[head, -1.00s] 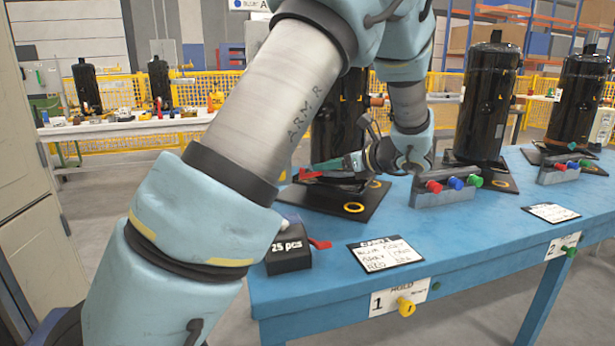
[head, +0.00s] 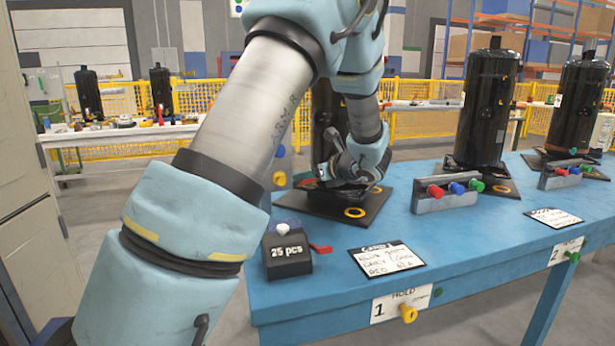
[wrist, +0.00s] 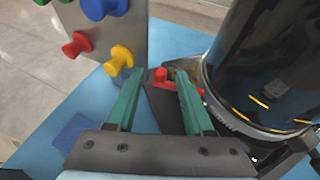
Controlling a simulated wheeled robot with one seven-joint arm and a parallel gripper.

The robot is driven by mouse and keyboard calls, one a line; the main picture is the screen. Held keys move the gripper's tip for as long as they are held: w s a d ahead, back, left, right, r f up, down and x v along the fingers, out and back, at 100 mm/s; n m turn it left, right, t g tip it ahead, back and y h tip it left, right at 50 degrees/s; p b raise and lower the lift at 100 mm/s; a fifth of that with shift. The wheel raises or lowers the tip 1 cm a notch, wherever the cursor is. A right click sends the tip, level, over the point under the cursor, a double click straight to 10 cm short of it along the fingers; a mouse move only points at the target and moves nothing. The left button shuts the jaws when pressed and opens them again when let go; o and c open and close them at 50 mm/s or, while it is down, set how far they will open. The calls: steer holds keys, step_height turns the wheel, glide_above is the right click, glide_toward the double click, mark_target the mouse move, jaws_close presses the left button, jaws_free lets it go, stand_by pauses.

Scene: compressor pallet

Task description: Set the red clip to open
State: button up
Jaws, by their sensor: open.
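The red clip (wrist: 161,77) is at the foot of the black compressor (wrist: 265,70) in the wrist view. It has an upright red stub and a red part running right, partly behind my right finger. My gripper (wrist: 158,75) is open, its two green fingers pointing toward the clip, with the red stub showing between the fingertips. I cannot tell whether the fingers touch it.
A grey panel with red (wrist: 77,45), yellow (wrist: 119,60) and blue knobs stands left of my fingers in the wrist view. On the blue table (head: 470,250) are a black "25 pcs" box (head: 288,252), a card (head: 387,258) and a block with coloured knobs (head: 455,190).

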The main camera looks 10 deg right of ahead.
steer(key=shift+w+a+f, duration=0.1)
steer(key=shift+w, duration=0.05)
jaws_close()
stand_by(0.4)
